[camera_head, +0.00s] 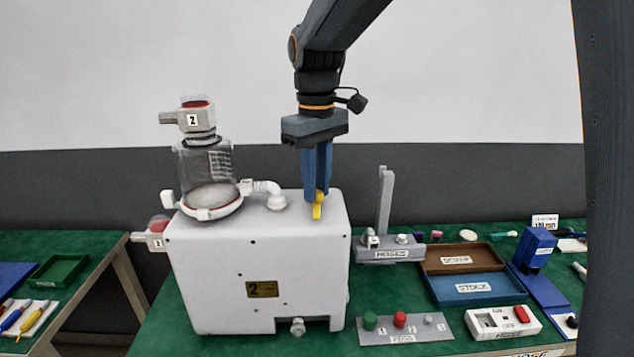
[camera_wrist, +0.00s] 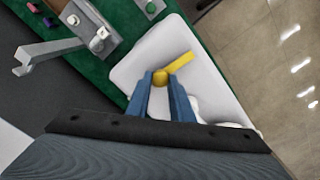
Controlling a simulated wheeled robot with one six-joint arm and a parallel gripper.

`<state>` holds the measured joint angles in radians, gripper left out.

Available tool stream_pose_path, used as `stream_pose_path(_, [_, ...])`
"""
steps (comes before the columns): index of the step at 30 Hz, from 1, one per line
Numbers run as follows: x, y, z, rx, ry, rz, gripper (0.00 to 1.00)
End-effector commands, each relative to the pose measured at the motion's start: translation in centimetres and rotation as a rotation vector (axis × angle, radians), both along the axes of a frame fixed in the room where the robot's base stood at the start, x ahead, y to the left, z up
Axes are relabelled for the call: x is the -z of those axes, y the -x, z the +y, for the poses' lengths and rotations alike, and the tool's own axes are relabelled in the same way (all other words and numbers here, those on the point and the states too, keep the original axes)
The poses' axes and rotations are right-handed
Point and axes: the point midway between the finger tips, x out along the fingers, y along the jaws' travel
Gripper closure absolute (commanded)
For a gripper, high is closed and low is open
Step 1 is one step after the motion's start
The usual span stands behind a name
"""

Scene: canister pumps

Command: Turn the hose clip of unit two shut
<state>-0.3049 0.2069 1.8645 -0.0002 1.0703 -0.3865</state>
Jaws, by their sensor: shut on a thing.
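Unit two is a white pump box (camera_head: 250,255) with a yellow plate marked 2, standing on the green bench. A small yellow lever (camera_head: 317,212), which looks like the hose clip, sits on its top near the right edge. My gripper (camera_head: 318,193) points straight down, with its blue fingers shut on the lever's round hub. In the wrist view the lever's arm (camera_wrist: 180,62) sticks out to the upper right from between the fingertips, over the white top (camera_wrist: 135,65). The hose itself cannot be made out there.
A clear canister (camera_head: 205,168) with a cap marked 2 stands on the unit's left, beside a white elbow (camera_head: 268,190). A grey hose stand (camera_head: 388,250), a brown tray (camera_head: 462,257) and a blue stock tray (camera_head: 475,288) lie to the right. A button panel (camera_head: 405,329) is in front.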

Motion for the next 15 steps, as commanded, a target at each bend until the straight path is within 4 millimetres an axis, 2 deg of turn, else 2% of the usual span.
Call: stream_pose_path(15, [-0.2,0.07,-0.06,0.432,0.001,0.002,1.0])
